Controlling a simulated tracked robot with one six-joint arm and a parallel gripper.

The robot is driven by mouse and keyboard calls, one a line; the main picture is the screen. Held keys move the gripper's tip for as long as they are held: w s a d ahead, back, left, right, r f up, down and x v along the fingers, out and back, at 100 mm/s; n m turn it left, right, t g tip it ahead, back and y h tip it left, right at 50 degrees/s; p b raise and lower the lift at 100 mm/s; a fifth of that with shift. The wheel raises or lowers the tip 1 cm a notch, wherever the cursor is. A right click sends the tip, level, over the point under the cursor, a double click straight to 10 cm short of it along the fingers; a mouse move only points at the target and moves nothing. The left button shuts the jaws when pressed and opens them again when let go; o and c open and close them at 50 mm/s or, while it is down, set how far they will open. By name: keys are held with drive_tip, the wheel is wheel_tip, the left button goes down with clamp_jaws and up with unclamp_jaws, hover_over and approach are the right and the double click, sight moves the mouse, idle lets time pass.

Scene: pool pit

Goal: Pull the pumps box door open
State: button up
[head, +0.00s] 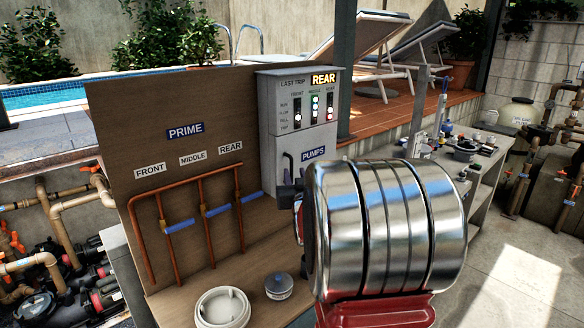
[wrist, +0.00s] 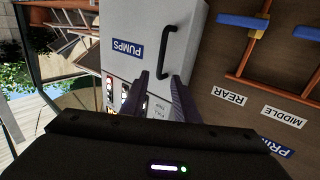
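The pumps box (head: 290,125) is a grey cabinet on the wooden panel, with a blue PUMPS label (head: 313,153). Its lower door (wrist: 160,20) looks closed and has a black bar handle (wrist: 166,50), which also shows at the door's left side in the head view (head: 289,166). My gripper (wrist: 159,76) is open, its two dark fingers apart. In the wrist view the near end of the handle shows between the fingertips; I cannot tell whether they touch it. In the head view my arm hides most of the gripper and the box's lower right part.
The wooden panel (head: 125,130) carries copper pipes with blue valve handles (head: 218,210) left of the box. A white round lid (head: 222,308) and a small grey-blue jar (head: 279,286) sit on the ledge below. A cluttered bench (head: 470,165) stands to the right.

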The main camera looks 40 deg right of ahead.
sight(291, 164)
drive_tip(key=shift+x, duration=3.35)
clamp_jaws()
